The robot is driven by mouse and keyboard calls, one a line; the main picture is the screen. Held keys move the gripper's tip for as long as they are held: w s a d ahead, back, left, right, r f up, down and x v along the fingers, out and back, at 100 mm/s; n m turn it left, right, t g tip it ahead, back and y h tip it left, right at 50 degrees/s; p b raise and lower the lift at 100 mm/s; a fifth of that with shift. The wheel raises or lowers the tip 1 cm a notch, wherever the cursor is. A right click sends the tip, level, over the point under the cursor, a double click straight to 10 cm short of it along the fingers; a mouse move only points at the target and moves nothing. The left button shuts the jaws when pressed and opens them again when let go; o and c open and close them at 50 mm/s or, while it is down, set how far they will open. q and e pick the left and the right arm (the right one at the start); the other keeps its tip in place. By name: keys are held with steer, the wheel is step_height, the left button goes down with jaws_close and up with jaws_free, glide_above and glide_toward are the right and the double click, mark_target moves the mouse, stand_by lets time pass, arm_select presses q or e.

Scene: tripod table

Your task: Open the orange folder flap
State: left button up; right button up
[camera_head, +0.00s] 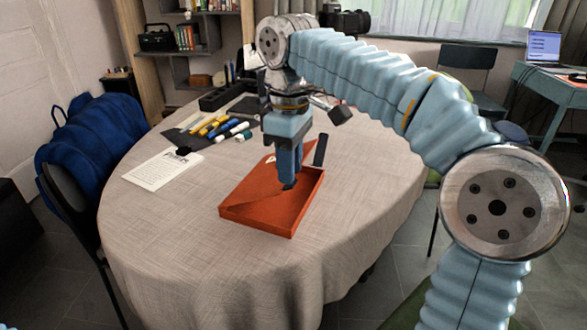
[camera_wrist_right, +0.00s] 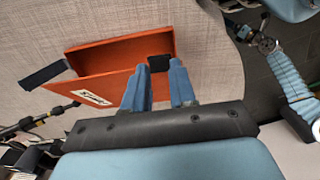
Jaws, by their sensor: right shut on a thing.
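The orange folder (camera_head: 262,218) lies on the table, looking like a shallow open tray with raised edges in the head view. My right gripper (camera_head: 289,184) points down over it. In the right wrist view, the right fingertips (camera_wrist_right: 160,72) are at a black tab (camera_wrist_right: 159,63) on the folder's edge, shut on it. An orange panel (camera_wrist_right: 120,88) with a white label (camera_wrist_right: 92,98) shows there; I cannot tell its exact tilt. A second black tab (camera_head: 320,150) sticks up at the folder's far right corner. My left gripper is not in view.
The round table (camera_head: 160,235) has a beige cloth, clear in front of the folder. A printed sheet (camera_head: 162,169) lies to the left. Several markers (camera_head: 215,125) lie on a dark mat behind. A dark tray (camera_head: 222,97) stands farther back. A blue-draped chair (camera_head: 92,140) is at left.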

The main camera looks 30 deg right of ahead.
steer(key=shift+w+a+r, duration=0.35)
steer(key=shift+r, duration=0.2)
steer(key=shift+w+a+r, duration=0.3)
steer(key=shift+w+r, duration=0.05)
steer(key=shift+r, duration=0.2)
steer(key=shift+w+a+r, duration=0.35)
steer(key=shift+r, duration=0.2)
steer(key=shift+w+a+r, duration=0.7)
steer(key=shift+w+r, duration=0.1)
steer(key=shift+r, duration=0.05)
steer(key=o, duration=0.6)
